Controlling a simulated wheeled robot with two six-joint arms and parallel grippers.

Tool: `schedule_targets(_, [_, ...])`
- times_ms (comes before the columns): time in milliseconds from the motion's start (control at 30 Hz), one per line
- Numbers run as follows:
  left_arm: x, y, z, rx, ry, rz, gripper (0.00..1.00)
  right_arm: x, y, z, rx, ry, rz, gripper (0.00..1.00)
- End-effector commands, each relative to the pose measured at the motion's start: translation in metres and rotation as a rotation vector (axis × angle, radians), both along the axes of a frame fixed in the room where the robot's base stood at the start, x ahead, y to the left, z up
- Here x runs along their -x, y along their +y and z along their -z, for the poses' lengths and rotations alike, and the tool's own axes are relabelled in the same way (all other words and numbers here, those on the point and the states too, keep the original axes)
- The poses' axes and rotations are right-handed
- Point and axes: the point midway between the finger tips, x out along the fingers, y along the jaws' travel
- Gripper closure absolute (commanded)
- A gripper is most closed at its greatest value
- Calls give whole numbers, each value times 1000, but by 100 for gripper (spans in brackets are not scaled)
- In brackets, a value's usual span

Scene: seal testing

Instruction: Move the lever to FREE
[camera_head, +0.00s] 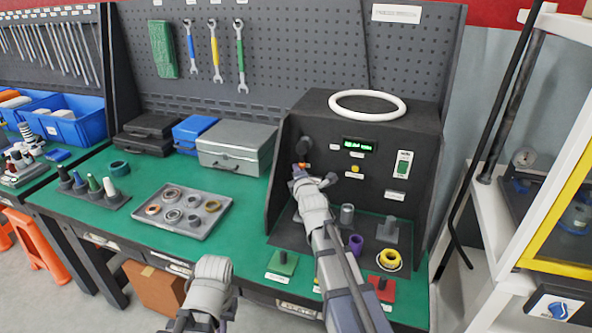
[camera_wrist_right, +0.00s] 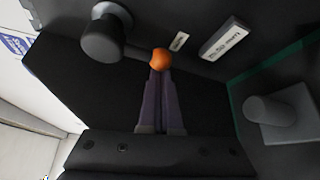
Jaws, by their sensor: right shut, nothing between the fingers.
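The lever's orange ball end (camera_head: 304,166) shows low on the left of the dark test box's front panel (camera_head: 333,180). It also shows in the wrist view (camera_wrist_right: 160,58), right at my fingertips. My right gripper (camera_head: 298,172) is shut, with its two purple fingers (camera_wrist_right: 160,78) together and nothing between them. The tips touch or nearly touch the ball; I cannot tell which. A small white label (camera_wrist_right: 179,41) beside the ball is unreadable. My left forearm shows at the bottom, but its fingers do not.
A round black knob (camera_wrist_right: 105,38) sits close to the ball. The panel also carries a green display (camera_head: 360,144), a yellow button (camera_head: 355,169) and a green switch (camera_head: 402,165). Posts and a purple ring (camera_head: 355,244) stand below. A ring tray (camera_head: 217,225) lies left.

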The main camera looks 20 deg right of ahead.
Motion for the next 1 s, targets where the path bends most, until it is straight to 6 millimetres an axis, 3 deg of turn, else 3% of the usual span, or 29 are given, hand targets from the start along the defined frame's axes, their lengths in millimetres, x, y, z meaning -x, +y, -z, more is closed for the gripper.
schedule_targets(467, [0,0,-17,0,0,0,100,5,-8,-3,114,77,1,100])
schedule_targets(1000, [0,0,-68,0,0,-1,100,21,-33,-13,506,341,1,100])
